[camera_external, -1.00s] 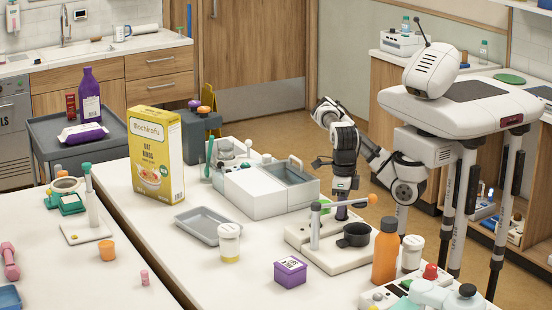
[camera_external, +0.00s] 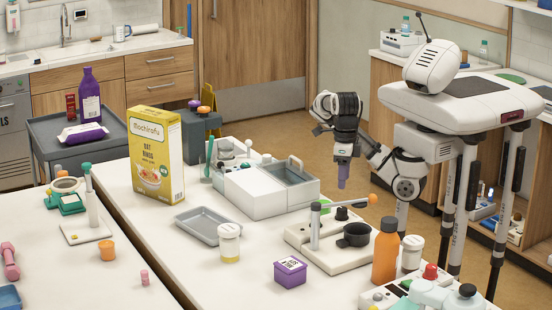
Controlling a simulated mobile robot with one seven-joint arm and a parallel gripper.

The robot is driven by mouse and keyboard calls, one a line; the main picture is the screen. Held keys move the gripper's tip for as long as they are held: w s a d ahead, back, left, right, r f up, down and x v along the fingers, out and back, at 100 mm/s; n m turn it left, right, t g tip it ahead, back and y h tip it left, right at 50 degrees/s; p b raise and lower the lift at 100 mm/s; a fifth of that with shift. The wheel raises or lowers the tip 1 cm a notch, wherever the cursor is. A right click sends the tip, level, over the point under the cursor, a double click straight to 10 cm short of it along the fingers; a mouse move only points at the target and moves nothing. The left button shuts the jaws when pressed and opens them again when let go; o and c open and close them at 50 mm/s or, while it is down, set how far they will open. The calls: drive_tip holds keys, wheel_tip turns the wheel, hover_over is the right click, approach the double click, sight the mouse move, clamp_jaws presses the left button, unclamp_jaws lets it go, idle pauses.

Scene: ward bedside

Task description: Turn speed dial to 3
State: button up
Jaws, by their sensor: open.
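My gripper (camera_external: 343,184) hangs pointing down with purple fingertips. It is above the far side of a white bench device and is apart from it. It looks empty, and the jaws are too small to see apart clearly. The white device (camera_external: 326,256) has an upright post, a lever (camera_external: 345,203) with an orange tip, and a black cup (camera_external: 354,235). A black knob (camera_external: 342,213) stands at its back, below my fingertips. No numbers or pointer can be read, and I cannot tell for sure that this knob is the speed dial.
An orange bottle (camera_external: 385,252), a white-lidded jar (camera_external: 412,253) and a panel with a red knob (camera_external: 430,272) stand to the right. A purple box (camera_external: 290,272) and a jar (camera_external: 229,243) stand in front. A white basin unit (camera_external: 262,197) is to the left.

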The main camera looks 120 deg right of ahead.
wheel_tip(320, 180, up, 4)
drive_tip(key=shift+a, duration=0.1)
idle(0.4)
